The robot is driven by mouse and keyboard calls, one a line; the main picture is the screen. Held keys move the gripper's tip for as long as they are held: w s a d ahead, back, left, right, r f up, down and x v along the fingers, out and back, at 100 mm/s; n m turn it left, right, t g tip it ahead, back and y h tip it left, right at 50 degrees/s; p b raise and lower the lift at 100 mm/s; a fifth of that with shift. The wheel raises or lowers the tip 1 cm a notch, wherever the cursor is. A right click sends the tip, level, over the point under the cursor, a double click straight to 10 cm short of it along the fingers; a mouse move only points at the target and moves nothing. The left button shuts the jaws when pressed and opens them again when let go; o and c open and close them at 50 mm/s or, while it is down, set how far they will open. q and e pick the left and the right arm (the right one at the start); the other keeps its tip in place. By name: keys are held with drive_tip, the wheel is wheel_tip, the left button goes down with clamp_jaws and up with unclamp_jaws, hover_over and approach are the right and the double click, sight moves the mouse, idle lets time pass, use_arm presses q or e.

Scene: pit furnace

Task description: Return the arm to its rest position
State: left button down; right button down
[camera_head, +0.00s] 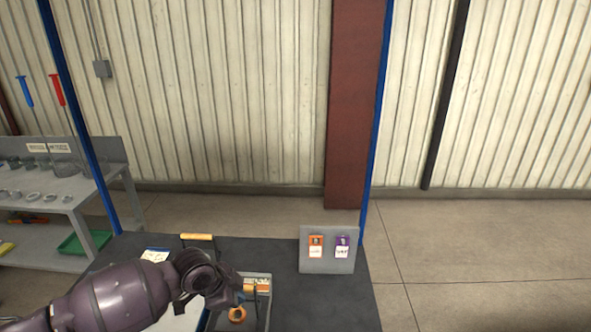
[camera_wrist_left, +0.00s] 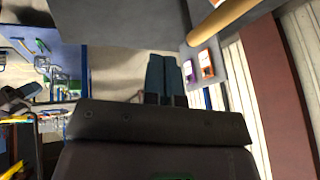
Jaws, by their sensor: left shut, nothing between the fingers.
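My left arm (camera_head: 115,297) reaches in from the lower left in the head view, low over the dark table. Its wrist end and gripper (camera_head: 215,290) are beside a grey tray, partly covering it. In the left wrist view the two blue-grey fingers of my left gripper (camera_wrist_left: 164,66) lie together, shut, with nothing between them. My right gripper is in neither view.
The dark table (camera_head: 335,295) bears the grey tray (camera_head: 265,315) with an orange ring (camera_head: 237,314), a wooden handle (camera_head: 198,237), and an upright grey board (camera_head: 325,265) with orange and purple tags. A grey workbench (camera_head: 45,195) stands left. Open floor (camera_head: 490,255) lies right.

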use_arm(q)
drive_tip(key=w+d+r+n+t+h, duration=0.2)
drive_tip(key=d+r+n+t+h, duration=0.1)
drive_tip(key=d+r+t, duration=0.2)
drive_tip(key=s+a+f+n+t+y, duration=0.1)
drive_tip(key=s+a+f+n, duration=0.3)
drive_tip(key=s, duration=0.5)
drive_tip(key=s+a+f+n+t+y+b, duration=0.1)
drive_tip(key=s+a+f+n+y, duration=0.2)
drive_tip(key=s+a+f, duration=0.3)
drive_tip(key=s+a+f+n+t+y+b, duration=0.1)
drive_tip(key=s+a+f+n+y, duration=0.2)
drive_tip(key=s, duration=0.9)
drive_tip(key=a+f+n, duration=0.1)
drive_tip(key=a+f, duration=0.2)
drive_tip(key=a, duration=0.2)
drive_tip(key=shift+n, duration=0.3)
drive_tip(key=shift+s, duration=0.1)
